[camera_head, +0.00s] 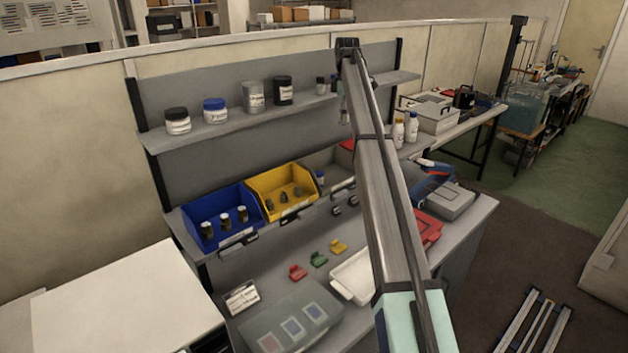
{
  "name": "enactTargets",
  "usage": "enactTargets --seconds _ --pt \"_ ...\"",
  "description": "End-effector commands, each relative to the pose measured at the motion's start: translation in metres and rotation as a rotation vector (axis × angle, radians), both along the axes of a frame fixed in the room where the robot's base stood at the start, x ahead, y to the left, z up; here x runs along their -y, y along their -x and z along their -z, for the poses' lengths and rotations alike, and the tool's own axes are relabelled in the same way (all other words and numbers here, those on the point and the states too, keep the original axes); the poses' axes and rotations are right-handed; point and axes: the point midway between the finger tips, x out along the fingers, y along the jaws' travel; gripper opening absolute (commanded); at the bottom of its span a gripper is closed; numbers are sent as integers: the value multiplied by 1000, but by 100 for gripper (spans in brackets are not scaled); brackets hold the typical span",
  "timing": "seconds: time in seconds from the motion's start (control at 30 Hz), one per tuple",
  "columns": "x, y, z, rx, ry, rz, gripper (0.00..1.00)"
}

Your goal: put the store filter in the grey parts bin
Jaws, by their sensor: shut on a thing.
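The grey parts bin (339,184) stands on the bench's raised ledge, to the right of the yellow bin, partly hidden behind my arm. A small dark item with a blue top (320,177) shows at its left side; I cannot tell exactly what it is or whether it lies inside. I cannot pick out the store filter for certain. My arm rises from the lower right and bends at the top over the shelf.
A blue bin (222,242) and a yellow bin (290,210) hold several small dark parts. Above, a shelf (235,128) carries jars. On the bench lie coloured clips (319,259), a white tray (350,285) and a grey case (283,320).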

Motion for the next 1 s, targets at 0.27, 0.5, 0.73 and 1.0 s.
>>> enactTargets --seconds 0.27,0.5,0.73,1.0 --pt "0 1 7 1 0 -163 6" --pt "0 2 44 0 0 -170 6" --pt "0 4 93 -1 -1 -169 6" --pt "0 3 146 0 0 -168 6"
